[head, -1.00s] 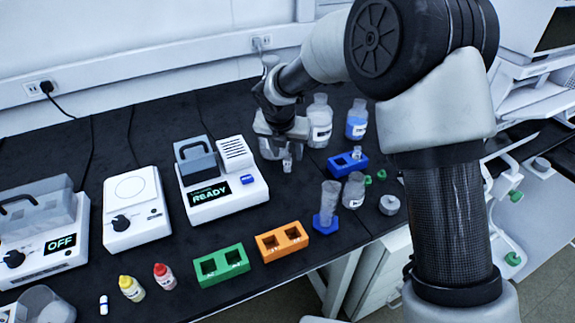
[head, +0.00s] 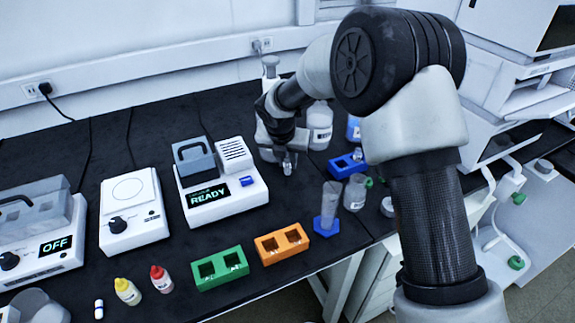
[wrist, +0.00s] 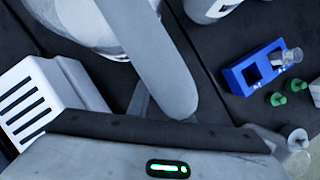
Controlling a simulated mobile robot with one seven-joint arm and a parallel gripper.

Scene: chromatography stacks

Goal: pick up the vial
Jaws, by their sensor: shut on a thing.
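My gripper (head: 287,152) points down over the bench behind the right end of the READY machine. It is shut on a small clear vial (head: 289,168), whose lower part shows below the fingers. I cannot tell whether the vial's base touches the bench. In the wrist view the gripper's housing fills the bottom edge, and the fingertips and held vial are hidden. Another small clear vial (head: 357,155) stands in the blue two-well rack (head: 341,167); this vial also shows in the wrist view (wrist: 291,57).
The READY machine (head: 225,190) is close on the left. Large bottles (head: 319,125) stand behind. In front are an orange rack (head: 282,243), a green rack (head: 220,268), a clear cylinder on a blue base (head: 330,205) and a clear jar (head: 355,192).

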